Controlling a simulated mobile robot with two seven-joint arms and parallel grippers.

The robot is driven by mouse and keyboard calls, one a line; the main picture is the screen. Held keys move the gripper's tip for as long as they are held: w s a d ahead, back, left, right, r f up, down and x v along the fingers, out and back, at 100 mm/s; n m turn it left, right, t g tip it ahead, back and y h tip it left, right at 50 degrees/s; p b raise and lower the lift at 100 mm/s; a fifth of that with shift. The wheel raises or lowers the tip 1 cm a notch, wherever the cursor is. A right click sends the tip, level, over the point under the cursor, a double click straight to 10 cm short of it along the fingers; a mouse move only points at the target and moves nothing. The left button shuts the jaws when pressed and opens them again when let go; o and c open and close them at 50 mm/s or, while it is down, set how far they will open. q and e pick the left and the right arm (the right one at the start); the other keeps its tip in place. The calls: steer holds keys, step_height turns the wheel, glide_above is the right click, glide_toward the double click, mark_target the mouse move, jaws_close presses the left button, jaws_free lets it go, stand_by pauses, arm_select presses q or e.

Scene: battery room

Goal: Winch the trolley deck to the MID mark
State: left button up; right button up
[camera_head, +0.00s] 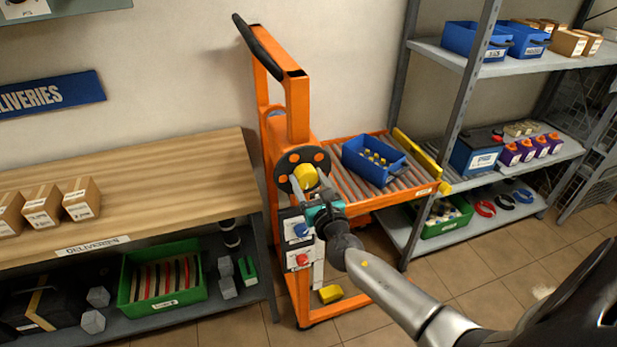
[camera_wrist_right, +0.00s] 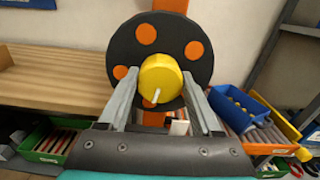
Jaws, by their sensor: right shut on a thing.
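The orange trolley (camera_head: 297,105) stands between the bench and the rack. Its roller deck (camera_head: 342,178) carries a blue bin (camera_head: 385,174) and sits near the rack's middle shelf. A black winch disc (camera_head: 287,163) with orange spots is on the mast, with a yellow knob (camera_head: 306,175). My right gripper (camera_head: 303,182) is shut on the yellow knob. In the right wrist view the knob (camera_wrist_right: 162,72) lies between the fingertips (camera_wrist_right: 163,85), in front of the disc (camera_wrist_right: 128,40). I cannot make out a MID mark. My left gripper is not in view.
A wooden bench (camera_head: 150,190) with boxes is at left, a green bin (camera_head: 130,288) below it. The metal rack (camera_head: 428,218) at right holds bins and batteries. A panel (camera_head: 298,240) with blue and red knobs is below the disc. Floor (camera_head: 470,255) is clear before the rack.

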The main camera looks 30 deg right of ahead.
steer(key=shift+n+p, duration=0.35)
steer(key=shift+n, duration=0.75)
steer(key=o, duration=1.4)
steer(key=v, duration=1.5)
steer(key=shift+s+a+r, duration=0.1)
steer(key=shift+a, duration=0.05)
